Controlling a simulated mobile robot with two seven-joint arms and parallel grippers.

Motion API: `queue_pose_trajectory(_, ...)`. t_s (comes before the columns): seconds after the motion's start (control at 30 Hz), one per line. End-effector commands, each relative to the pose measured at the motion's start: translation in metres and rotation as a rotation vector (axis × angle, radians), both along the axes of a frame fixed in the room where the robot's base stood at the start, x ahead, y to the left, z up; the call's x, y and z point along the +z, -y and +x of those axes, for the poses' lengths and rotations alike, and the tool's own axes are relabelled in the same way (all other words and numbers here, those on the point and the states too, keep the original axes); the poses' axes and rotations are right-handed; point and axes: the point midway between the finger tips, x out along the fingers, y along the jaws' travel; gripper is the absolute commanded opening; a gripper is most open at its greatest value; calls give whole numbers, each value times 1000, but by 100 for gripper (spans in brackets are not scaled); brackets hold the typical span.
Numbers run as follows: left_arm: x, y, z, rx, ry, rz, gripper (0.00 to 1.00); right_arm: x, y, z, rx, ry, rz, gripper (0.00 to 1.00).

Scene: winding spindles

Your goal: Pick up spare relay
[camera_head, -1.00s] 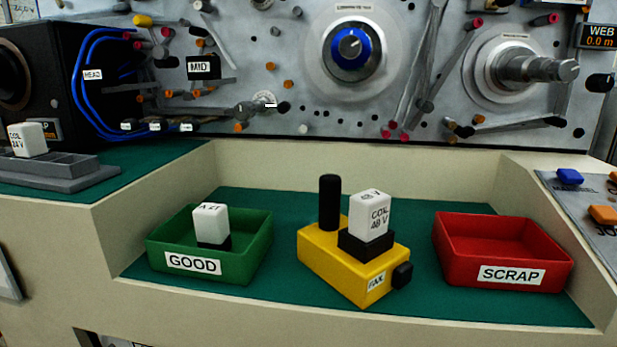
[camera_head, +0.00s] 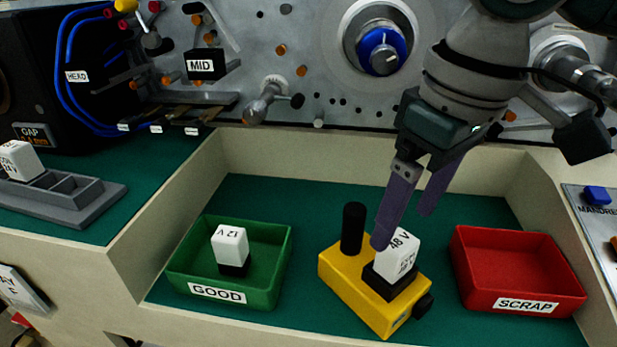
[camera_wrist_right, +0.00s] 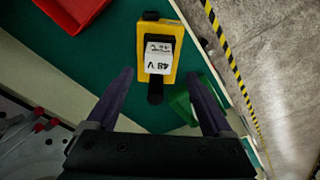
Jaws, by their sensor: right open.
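Three white relays are in the head view, and no label that I can read marks one as the spare. One marked 48 V (camera_head: 398,255) sits in the black socket of the yellow tester (camera_head: 345,275). One marked 12 V (camera_head: 230,243) stands in the green GOOD tray (camera_head: 279,268). One (camera_head: 20,160) sits tilted in the grey rack (camera_head: 95,205) at the left. My right gripper (camera_head: 403,226) is open, its near finger overlapping the 48 V relay's edge in view. In the right wrist view the 48 V relay (camera_wrist_right: 159,63) shows between and beyond the fingers (camera_wrist_right: 160,75). My left gripper is not in view.
The tester's black upright handle (camera_head: 353,228) stands left of the 48 V relay. The red SCRAP tray (camera_head: 515,270) is empty at the right. The machine panel with knobs (camera_head: 300,95) rises behind. Green mat is bare between the trays and tester.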

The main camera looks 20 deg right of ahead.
Motion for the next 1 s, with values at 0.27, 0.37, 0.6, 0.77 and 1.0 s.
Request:
queue_pose_trajectory(0.27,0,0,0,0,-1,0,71,-40,3,2,1,-2,0,85)
queue_pose_trajectory(0.37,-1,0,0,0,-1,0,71,-50,2,3,2,-1,0,85)
queue_pose_trajectory(0.6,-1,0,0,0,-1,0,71,-54,2,4,3,1,0,85)
queue_pose_trajectory(0.77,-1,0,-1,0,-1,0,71,-53,2,4,3,1,0,72)
queue_pose_trajectory(1.0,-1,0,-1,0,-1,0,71,-53,2,4,3,1,0,44)
